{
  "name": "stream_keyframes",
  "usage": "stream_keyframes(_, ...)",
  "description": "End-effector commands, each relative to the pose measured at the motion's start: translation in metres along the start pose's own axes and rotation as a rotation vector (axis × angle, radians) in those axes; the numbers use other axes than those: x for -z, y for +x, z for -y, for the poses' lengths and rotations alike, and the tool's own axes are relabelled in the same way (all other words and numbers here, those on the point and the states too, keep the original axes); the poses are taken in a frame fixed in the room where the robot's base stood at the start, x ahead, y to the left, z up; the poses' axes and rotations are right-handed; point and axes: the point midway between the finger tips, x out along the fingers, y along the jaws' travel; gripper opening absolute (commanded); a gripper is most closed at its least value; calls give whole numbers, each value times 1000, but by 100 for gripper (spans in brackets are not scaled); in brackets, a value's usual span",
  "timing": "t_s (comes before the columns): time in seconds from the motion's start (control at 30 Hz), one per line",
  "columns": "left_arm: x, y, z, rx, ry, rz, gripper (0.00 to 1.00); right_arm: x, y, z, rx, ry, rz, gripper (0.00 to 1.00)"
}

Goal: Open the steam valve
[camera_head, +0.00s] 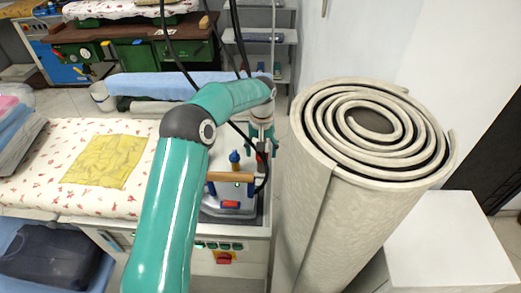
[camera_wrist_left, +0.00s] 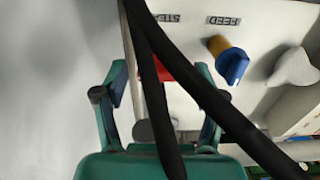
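The steam valve has a red handle (camera_wrist_left: 163,72) below a label that starts "STE", partly hidden by black cables in the left wrist view. The handle lies ahead of my left gripper (camera_wrist_left: 160,78), between its spread fingers. The fingers are open and look apart from it; contact cannot be made out. In the head view, my green arm reaches over the ironing station, and the left gripper (camera_head: 262,133) points down beside the iron's wooden handle (camera_head: 230,177). A blue knob with a yellow stem (camera_wrist_left: 232,62) sits by the "FEED" label. My right gripper is out of view.
Black cables (camera_wrist_left: 215,100) cross in front of the gripper. A tall rolled carpet (camera_head: 335,190) stands close right of the arm. An ironing board with a yellow cloth (camera_head: 108,161) is on the left.

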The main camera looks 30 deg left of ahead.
Motion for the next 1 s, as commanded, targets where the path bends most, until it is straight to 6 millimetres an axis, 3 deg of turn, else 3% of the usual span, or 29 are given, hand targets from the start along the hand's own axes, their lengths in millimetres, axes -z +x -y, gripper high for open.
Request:
stream_keyframes(0.37, 1, -11, -1, -3, -1, -6, 70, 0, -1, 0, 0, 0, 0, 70)
stream_keyframes(0.8, 0, -91, 0, -3, -1, -6, 70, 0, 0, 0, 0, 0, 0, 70)
stream_keyframes(1.0, 0, -114, 0, -1, 0, -3, 70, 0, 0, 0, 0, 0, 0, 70)
